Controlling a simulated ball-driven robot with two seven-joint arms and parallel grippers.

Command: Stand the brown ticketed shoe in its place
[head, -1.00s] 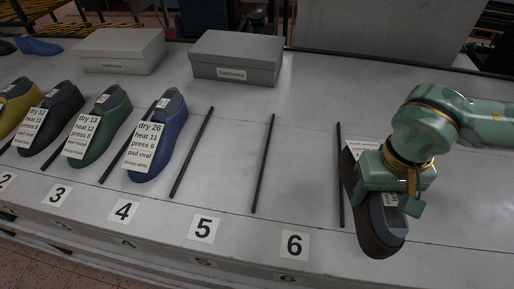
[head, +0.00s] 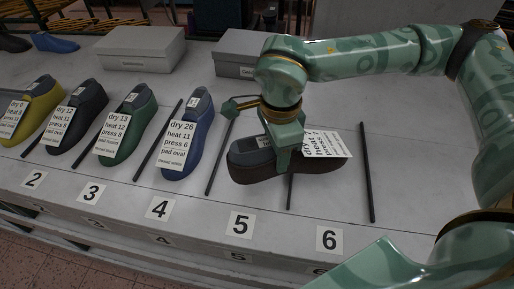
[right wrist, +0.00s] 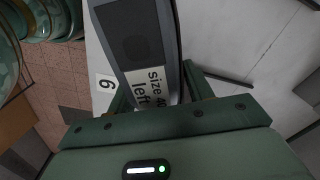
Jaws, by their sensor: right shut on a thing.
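The brown shoe last (head: 248,172) has a grey top and a white ticket (head: 328,144) with printed lines. My right gripper (head: 285,152) is shut on it from above. The last lies crosswise in the head view, ticketed end to the right, over the bare places behind numbers 5 (head: 239,225) and 6 (head: 329,239). It hides part of the black rod (head: 289,192) between them; I cannot tell its exact height. In the right wrist view, the held last (right wrist: 135,35) shows a "size 40 left" label (right wrist: 149,87) between the fingers. My left gripper is not in view.
A blue ticketed last (head: 201,132) stands left of the rod (head: 216,165) beside place 5. Green (head: 139,112), black (head: 84,104) and yellow (head: 38,100) lasts stand farther left. Grey boxes (head: 139,48) stand behind. Table right of the rightmost rod (head: 367,175) is clear.

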